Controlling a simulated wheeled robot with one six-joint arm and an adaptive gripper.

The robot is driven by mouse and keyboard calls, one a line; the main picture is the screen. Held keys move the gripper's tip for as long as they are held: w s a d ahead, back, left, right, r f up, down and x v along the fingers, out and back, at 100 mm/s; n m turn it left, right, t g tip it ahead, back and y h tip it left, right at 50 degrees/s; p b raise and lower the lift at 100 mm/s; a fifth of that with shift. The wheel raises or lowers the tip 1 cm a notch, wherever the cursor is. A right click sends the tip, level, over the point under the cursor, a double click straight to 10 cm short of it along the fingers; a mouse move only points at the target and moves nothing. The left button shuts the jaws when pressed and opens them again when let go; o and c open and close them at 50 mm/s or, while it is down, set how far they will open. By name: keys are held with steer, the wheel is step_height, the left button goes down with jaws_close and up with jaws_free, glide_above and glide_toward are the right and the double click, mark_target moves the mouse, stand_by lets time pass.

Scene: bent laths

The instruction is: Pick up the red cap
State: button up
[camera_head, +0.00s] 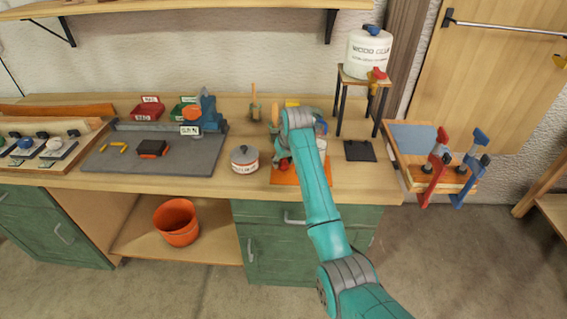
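A small red thing (284,163), possibly the red cap, shows just left of my arm, above an orange mat (285,178) on the wooden workbench. My arm covers much of it, so its shape is unclear. My gripper (281,152) is at the far end of my teal arm, down close over the red thing. The arm's links hide most of the gripper, and its fingers cannot be made out. I cannot tell whether it touches or holds the red thing.
A lidded pot (244,160) stands left of the mat. A dark square plate (360,151) lies to its right. A small stand (364,78) carries a white glue container (368,54). Red and blue clamps (435,168) sit at the right. A shelf (200,8) hangs above.

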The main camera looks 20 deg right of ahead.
steer(key=shift+c, duration=1.3)
